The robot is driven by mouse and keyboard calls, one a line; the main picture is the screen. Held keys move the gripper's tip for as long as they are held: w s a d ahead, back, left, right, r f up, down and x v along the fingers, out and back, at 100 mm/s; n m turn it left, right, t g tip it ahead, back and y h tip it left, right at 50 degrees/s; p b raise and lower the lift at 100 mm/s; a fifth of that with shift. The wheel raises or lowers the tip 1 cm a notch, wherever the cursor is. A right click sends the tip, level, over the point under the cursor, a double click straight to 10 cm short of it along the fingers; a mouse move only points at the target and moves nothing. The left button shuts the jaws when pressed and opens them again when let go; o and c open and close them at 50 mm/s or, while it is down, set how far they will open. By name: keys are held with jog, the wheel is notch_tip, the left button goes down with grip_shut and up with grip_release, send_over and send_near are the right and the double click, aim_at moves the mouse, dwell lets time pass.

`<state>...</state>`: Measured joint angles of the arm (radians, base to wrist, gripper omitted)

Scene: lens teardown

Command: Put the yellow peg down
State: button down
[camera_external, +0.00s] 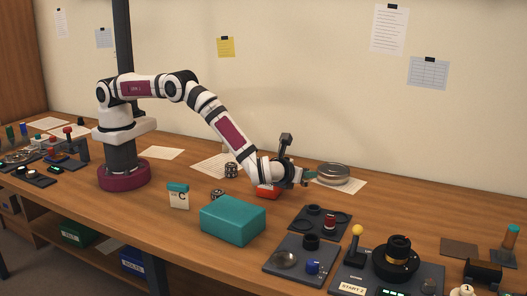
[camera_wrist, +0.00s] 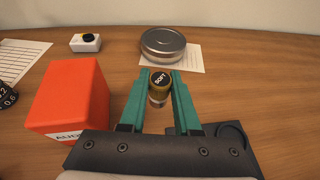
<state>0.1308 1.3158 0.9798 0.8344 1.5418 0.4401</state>
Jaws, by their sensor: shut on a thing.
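The peg stands roughly upright between the fingertips, with a paler lower end. I cannot tell whether its bottom touches the wooden table (camera_wrist: 130,60). In the external view my gripper (camera_external: 306,178) is low over the table, between the red box and the round tin, and the peg cannot be made out there.
An orange-red box (camera_wrist: 72,95) stands close on the left. A round metal tin (camera_wrist: 163,43) sits on paper beyond the fingers. A dark tray (camera_wrist: 238,145) lies at the near right. A teal box (camera_external: 233,219) and a black tray (camera_external: 320,222) stand in front.

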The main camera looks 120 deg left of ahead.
jog(key=shift+w+a+f, duration=0.1)
jog(key=shift+a+f, duration=0.1)
jog(key=shift+f, duration=0.95)
jog(key=shift+w+a+f, duration=0.1)
jog(key=shift+a+f, duration=0.05)
jog(key=shift+f, duration=0.95)
jog(key=c, duration=0.6)
grip_release()
jog(key=shift+f, duration=0.15)
